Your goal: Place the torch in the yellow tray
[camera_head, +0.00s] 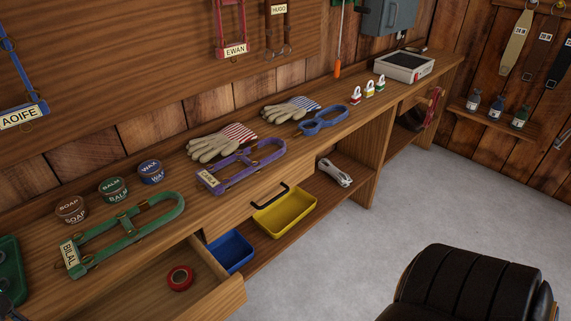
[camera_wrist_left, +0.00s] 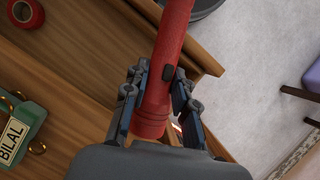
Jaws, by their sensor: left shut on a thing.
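The yellow tray (camera_head: 286,214) is on the low shelf under the bench, to the right of a blue tray (camera_head: 230,252). It looks empty. In the left wrist view, my left gripper (camera_wrist_left: 157,82) is shut on a red torch (camera_wrist_left: 168,45), with one finger on each side of its body. The torch has a dark switch and runs out of the top of the picture. The torch does not show in the head view. My right gripper is in neither view.
An open drawer (camera_head: 236,297) holds a red tape roll (camera_head: 180,278) and juts out left of the trays. A green halter (camera_head: 127,232) lies on the bench above. A white cable bundle (camera_head: 334,173) is on the shelf right of the yellow tray. A black chair (camera_head: 470,285) stands front right.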

